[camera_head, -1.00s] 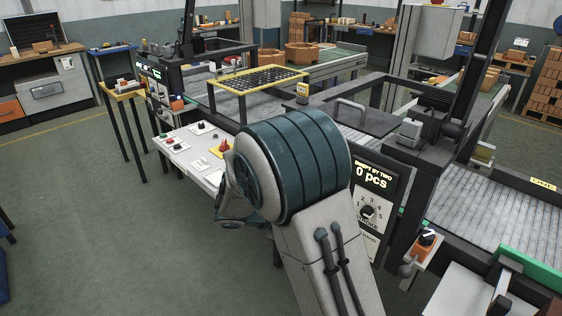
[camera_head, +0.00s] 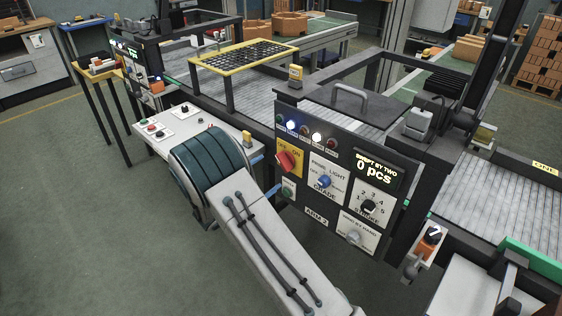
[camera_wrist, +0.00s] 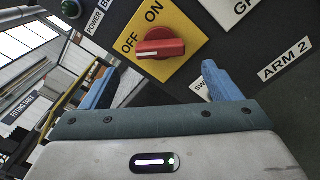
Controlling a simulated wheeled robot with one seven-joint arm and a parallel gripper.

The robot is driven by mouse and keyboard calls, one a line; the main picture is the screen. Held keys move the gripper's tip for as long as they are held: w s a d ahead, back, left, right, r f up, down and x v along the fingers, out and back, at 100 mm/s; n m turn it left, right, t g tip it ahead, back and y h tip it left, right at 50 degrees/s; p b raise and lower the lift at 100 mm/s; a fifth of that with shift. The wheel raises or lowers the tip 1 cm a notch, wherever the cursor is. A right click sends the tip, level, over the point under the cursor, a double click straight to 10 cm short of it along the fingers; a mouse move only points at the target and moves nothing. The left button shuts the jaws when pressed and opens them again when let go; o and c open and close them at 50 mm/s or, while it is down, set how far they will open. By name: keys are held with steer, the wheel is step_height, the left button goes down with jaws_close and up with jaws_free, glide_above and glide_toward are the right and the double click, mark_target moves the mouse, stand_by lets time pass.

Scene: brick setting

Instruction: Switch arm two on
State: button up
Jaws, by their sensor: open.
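The arm 2 panel (camera_head: 317,217) faces me. Its red rotary knob (camera_head: 287,161) sits on a yellow plate (camera_head: 295,143) marked OFF and ON. In the wrist view the red knob (camera_wrist: 160,43) lies nearly crosswise, its white-marked end at the left by OFF, with ON above. My gripper (camera_wrist: 160,82) is open, its blue fingers apart below the knob in that view, with no contact seen. In the head view the fingertips of my gripper (camera_head: 266,174) show just left of the panel; my arm hides the rest.
A grade knob (camera_head: 324,181), a stroke dial (camera_head: 369,206) and a green button (camera_head: 288,190) share the panel. Lamps (camera_head: 316,138) run along its top, some lit. A white control desk (camera_head: 190,128) is at left. Floor is clear at front left.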

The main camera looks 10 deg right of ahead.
mark_target(281, 166)
steer(key=p+x, duration=0.1)
steer(key=x, duration=0.6)
steer(key=shift+d, duration=0.1)
steer(key=c, duration=1)
